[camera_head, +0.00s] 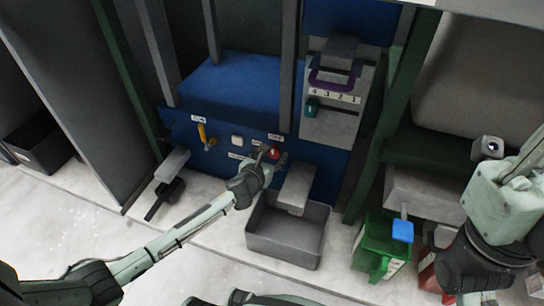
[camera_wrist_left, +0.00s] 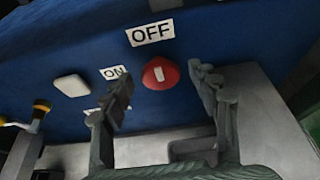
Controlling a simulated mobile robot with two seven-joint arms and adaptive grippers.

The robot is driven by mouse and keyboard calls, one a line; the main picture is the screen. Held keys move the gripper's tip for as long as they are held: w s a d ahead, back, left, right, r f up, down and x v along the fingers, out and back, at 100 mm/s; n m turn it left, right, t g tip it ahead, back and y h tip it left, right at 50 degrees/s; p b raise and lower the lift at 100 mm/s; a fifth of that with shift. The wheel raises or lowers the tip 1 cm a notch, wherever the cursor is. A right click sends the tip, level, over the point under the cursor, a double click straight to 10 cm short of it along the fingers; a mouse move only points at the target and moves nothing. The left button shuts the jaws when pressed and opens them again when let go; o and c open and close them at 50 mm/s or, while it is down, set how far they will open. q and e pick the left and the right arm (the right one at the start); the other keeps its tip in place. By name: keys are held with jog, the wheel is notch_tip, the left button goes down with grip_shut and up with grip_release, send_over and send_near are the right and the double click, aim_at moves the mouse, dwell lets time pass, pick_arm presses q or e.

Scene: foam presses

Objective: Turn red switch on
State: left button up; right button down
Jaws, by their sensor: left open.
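The red switch (camera_wrist_left: 160,74) is a round knob on the blue panel of the press. Its short white mark is close to upright, towards the OFF label (camera_wrist_left: 150,33) above it. The ON label (camera_wrist_left: 115,73) is to its left. In the head view the red switch (camera_head: 274,154) is partly covered by my left gripper (camera_head: 264,158). My left gripper is open, with one finger on each side of the switch in the wrist view; I cannot tell whether they touch it. My right gripper (camera_head: 462,272) is at the lower right, far from the switch, its fingers unclear.
A white button (camera_head: 237,141) and a yellow-handled lever (camera_head: 203,134) are left of the switch. A grey bin (camera_head: 286,250) stands below the panel. A green bin (camera_head: 378,246) is to the right. A grey chute (camera_head: 297,188) sticks out close to my left gripper.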

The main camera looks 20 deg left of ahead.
pick_arm(q)
jog(key=shift+w+f, duration=0.15)
jog(key=shift+w, duration=0.3)
jog(key=shift+c, duration=0.6)
jog(key=c, duration=1)
